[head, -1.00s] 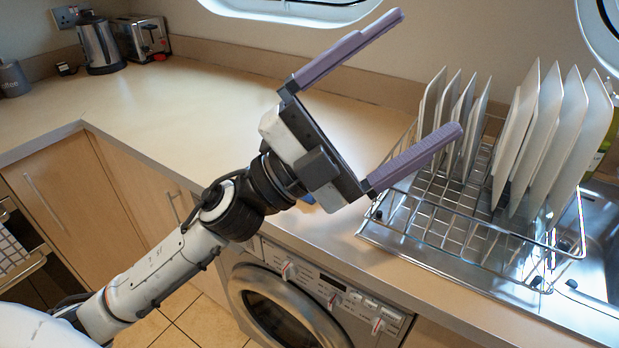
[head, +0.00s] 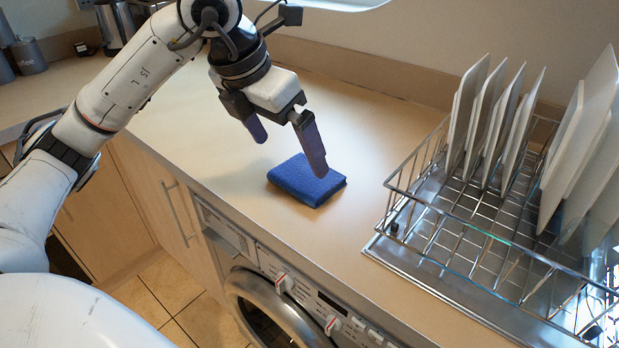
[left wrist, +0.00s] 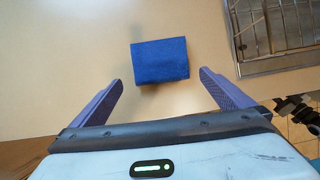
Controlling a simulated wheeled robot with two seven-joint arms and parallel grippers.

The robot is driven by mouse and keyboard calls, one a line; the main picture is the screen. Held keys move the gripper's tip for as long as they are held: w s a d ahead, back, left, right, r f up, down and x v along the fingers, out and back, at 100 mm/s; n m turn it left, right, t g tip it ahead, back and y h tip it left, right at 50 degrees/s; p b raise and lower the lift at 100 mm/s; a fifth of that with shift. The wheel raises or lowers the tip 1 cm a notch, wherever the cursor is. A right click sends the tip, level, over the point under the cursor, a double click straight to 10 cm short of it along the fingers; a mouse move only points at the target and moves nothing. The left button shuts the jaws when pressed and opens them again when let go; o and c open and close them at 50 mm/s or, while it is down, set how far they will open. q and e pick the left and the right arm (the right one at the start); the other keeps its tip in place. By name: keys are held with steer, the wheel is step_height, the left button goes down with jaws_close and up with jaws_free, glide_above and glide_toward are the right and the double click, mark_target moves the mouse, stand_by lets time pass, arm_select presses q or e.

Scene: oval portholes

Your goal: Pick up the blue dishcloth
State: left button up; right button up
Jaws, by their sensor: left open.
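The blue dishcloth (head: 303,183) lies folded in a flat block on the worktop, left of the dish rack. My left gripper (head: 289,155) is open and empty above it, fingers pointing down; one finger overlaps the cloth in the head view. In the left wrist view the cloth (left wrist: 160,60) lies ahead of the open gripper (left wrist: 160,83), roughly centred between the two purple fingers and narrower than their gap. The fingers appear apart from it. My right gripper is not in view.
A wire dish rack (head: 487,237) with several white plates (head: 480,115) stands right of the cloth. A washing machine (head: 290,300) is below the worktop's front edge. A kettle (head: 116,25) and canister (head: 28,56) stand far left. The worktop (head: 350,120) behind the cloth is clear.

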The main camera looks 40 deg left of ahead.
mark_target(305, 175)
arm_select(q)
steer(key=x, duration=0.8)
steer(key=shift+w, duration=0.3)
steer(key=c, duration=0.7)
